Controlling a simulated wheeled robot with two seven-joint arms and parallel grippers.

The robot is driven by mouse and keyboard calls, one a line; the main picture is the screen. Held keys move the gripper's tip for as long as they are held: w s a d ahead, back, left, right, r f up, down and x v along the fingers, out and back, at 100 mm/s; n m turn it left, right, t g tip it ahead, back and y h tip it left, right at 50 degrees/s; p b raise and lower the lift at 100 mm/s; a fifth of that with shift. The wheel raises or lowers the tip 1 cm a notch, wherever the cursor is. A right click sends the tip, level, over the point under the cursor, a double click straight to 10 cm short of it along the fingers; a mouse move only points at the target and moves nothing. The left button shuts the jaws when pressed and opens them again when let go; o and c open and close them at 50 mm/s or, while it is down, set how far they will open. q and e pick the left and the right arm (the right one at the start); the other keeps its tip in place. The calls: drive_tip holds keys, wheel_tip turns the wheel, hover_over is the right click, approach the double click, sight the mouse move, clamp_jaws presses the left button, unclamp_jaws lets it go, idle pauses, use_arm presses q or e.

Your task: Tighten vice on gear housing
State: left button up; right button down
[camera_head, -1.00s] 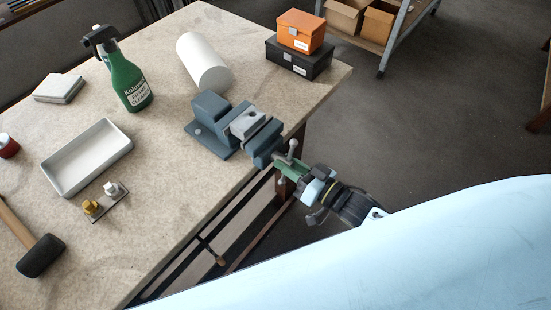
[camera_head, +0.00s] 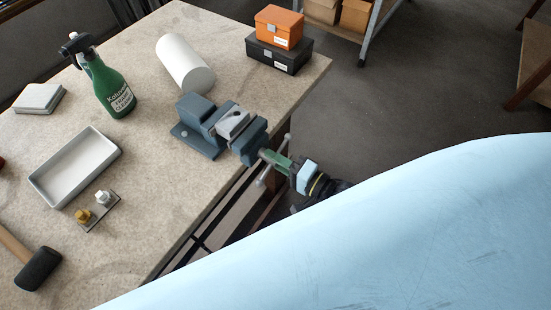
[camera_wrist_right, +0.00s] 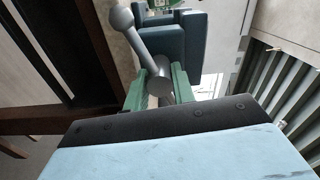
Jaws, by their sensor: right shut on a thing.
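The blue-grey vice (camera_head: 198,140) is at the table's right edge in the head view. The light grey gear housing (camera_head: 232,123) sits between its jaws; any remaining gap cannot be judged. The vice's grey bar handle (camera_head: 262,178) sticks out beyond the table edge and slants. My right gripper (camera_head: 272,160) has its green fingers shut on the handle's hub. In the right wrist view the fingers (camera_wrist_right: 161,88) lie on both sides of the hub, and the bar (camera_wrist_right: 143,48) with its ball end points up and left. The left gripper is not in view.
A tray (camera_head: 75,168), a small plate with fittings (camera_head: 100,212) and a hammer (camera_head: 37,268) lie to the left.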

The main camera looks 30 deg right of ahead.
drive_tip(key=m+b, duration=0.1)
drive_tip(key=m, duration=0.4)
drive_tip(key=shift+s+f, duration=0.1)
drive_tip(key=shift+m+b, duration=0.3)
drive_tip(key=shift+m, duration=0.1)
drive_tip(key=c, duration=1.2)
unclamp_jaws()
drive_tip(key=shift+o, duration=0.2)
drive_tip(key=v, duration=1.3)
drive_tip(key=shift+s+b, duration=0.2)
drive_tip(key=shift+b, duration=0.2)
drive_tip(key=shift+d, duration=0.15)
